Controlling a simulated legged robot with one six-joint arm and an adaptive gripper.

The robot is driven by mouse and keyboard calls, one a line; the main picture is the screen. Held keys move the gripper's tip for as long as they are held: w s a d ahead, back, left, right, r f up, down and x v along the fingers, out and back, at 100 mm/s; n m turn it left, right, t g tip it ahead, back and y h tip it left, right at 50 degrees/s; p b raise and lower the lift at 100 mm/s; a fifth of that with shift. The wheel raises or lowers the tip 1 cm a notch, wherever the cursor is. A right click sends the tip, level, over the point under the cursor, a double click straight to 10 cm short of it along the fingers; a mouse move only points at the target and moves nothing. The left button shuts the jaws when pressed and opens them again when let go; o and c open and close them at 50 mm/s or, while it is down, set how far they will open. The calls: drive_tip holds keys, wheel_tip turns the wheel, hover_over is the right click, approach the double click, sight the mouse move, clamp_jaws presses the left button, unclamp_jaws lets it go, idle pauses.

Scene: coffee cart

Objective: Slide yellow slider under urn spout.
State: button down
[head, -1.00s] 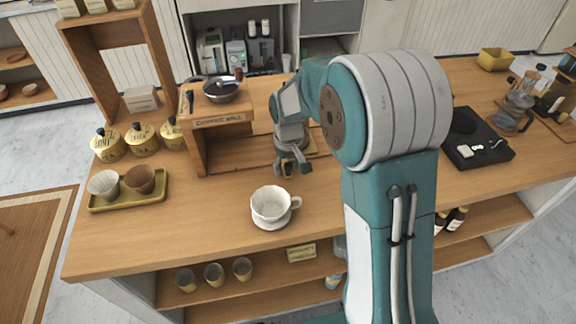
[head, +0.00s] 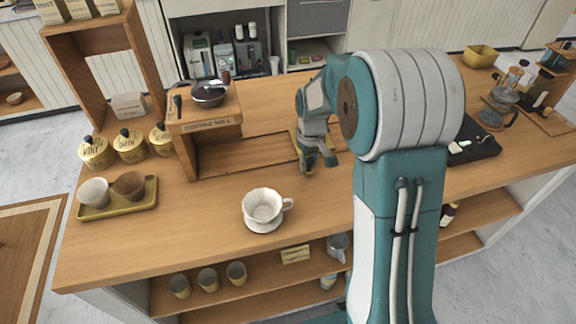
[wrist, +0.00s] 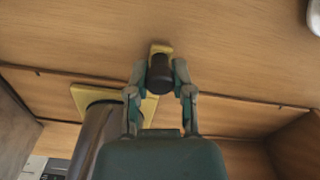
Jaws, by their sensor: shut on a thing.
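The yellow slider shows in the wrist view as a flat yellow plate (wrist: 82,95) with a yellow tab (wrist: 161,47) ahead of it; their join is hidden by my gripper. My gripper (wrist: 160,75) is shut on a dark, rounded knob (wrist: 160,80) over the tab. A dark cylinder (wrist: 95,140) rises over the plate at lower left.
The wooden coffee mill stand (head: 205,128) is to the left. A tray with two cups (head: 118,207) is farther left. A black scale (head: 472,148) lies right of my arm.

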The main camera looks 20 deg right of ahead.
drive_tip(key=d, duration=1)
drive_tip(key=shift+s+f, duration=0.1)
drive_tip(key=c, duration=0.7)
unclamp_jaws()
drive_tip(key=shift+o, duration=1.1)
drive_tip(key=shift+d, duration=0.3)
drive_tip(key=shift+r, duration=0.35)
wheel_tip(320, 180, up, 11)
